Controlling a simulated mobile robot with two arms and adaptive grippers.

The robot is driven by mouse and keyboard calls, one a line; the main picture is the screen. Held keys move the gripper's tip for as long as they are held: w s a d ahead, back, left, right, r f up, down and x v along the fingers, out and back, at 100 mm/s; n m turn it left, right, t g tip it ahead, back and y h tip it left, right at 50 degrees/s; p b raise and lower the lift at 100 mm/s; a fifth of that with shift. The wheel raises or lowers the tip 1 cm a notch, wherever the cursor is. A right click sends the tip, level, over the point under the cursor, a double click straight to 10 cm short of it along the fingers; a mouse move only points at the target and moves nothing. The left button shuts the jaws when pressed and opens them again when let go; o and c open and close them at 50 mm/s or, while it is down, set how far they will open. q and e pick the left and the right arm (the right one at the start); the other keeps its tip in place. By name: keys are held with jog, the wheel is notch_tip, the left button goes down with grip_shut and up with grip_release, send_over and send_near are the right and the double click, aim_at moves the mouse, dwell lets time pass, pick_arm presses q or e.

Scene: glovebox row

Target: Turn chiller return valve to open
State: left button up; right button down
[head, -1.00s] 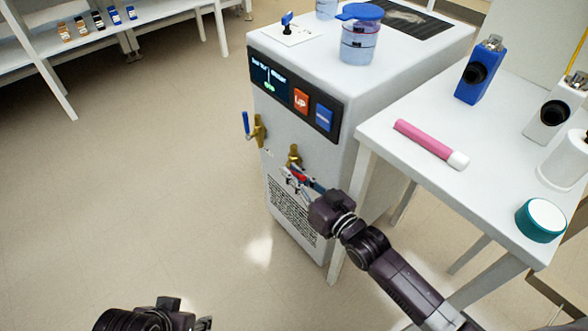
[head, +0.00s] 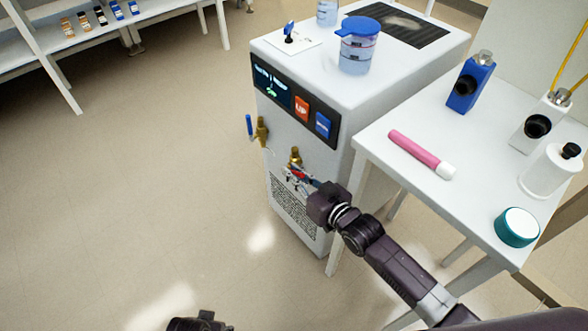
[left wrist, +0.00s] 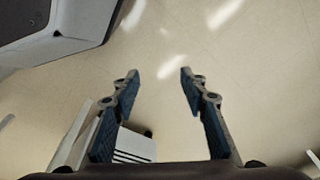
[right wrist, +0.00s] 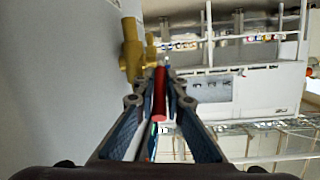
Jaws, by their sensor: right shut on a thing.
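The chiller (head: 345,118) is a white cabinet with a dark display panel on its front. Below the panel are two brass valves. The left valve (head: 261,130) has a blue handle (head: 249,124) that stands about upright. The right valve (head: 295,156) has a red handle (right wrist: 160,92). My right gripper (head: 298,175) is at the right valve, shut on the red handle, which lies between its fingers in the right wrist view. The handle's exact angle is hard to tell. The brass body (right wrist: 132,50) shows beside the fingers. My left gripper (left wrist: 160,80) is open and empty above the floor.
A jug with a blue lid (head: 358,45) stands on the chiller. The white table (head: 400,200) at right carries a pink tube (head: 421,154), a blue device (head: 470,82) and a teal-rimmed round jar (head: 517,227). The floor at left is clear.

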pick_arm(q)
jog(key=shift+s+a+f+p, duration=0.15)
jog(key=shift+s+f, duration=0.25)
jog(key=shift+f, duration=0.25)
jog(key=shift+s+d+f+p, duration=0.15)
jog(key=shift+s+f, duration=0.25)
jog(key=shift+f, duration=0.25)
pick_arm(e)
jog(key=shift+r, duration=0.1)
pick_arm(q)
jog(key=shift+a, duration=0.1)
pick_arm(e)
jog(key=c, duration=2)
grip_release()
jog(key=shift+s+d, duration=0.1)
jog(key=shift+s, duration=0.05)
jog(key=v, duration=1.1)
jog(key=shift+s+d+r, duration=0.1)
jog(key=shift+s+r, duration=0.1)
jog(key=shift+c, duration=0.2)
